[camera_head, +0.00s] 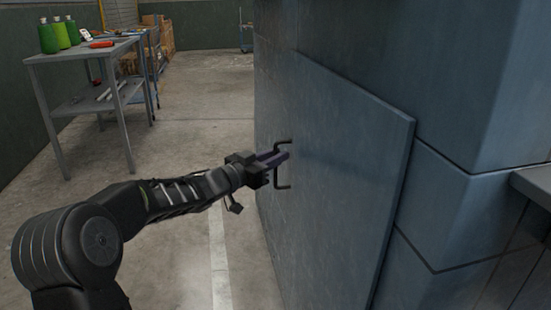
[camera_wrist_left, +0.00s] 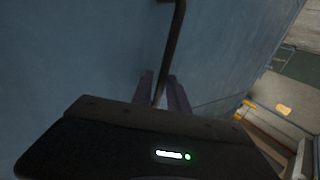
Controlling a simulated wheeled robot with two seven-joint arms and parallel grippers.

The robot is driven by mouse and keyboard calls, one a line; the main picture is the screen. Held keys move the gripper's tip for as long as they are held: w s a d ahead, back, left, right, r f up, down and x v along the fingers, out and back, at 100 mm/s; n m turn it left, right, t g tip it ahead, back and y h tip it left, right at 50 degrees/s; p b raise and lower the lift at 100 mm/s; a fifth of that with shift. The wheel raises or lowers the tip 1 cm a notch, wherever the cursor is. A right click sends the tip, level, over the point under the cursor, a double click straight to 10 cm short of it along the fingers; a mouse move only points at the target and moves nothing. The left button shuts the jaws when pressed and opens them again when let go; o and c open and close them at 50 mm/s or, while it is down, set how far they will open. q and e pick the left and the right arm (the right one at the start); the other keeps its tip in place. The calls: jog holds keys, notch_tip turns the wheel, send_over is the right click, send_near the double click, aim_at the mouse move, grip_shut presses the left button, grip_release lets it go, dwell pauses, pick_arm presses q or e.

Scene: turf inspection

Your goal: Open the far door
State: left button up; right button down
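The door is a flat blue-grey panel (camera_head: 345,165) at the centre right of the head view, with its near edge standing out from the cabinet face behind it. A black bracket-shaped handle (camera_head: 287,186) is fixed towards its far side. My left gripper (camera_head: 283,156) is at the handle's upright bar. In the left wrist view, the bar (camera_wrist_left: 174,40) runs down between the two purple fingers (camera_wrist_left: 160,90), which sit close on either side and look shut on it. The finger contact is partly hidden by the gripper body. My right gripper is in neither view.
A grey metal table (camera_head: 82,52) with green bottles (camera_head: 55,36) and tools stands at the back left. A blue-framed cart and boxes (camera_head: 160,35) stand behind it. A grey ledge (camera_head: 533,182) juts in at the right. The concrete floor (camera_head: 200,110) left of the door is clear.

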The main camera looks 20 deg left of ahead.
pick_arm(q)
jog(key=shift+c, duration=0.3)
grip_shut()
dwell(1.1)
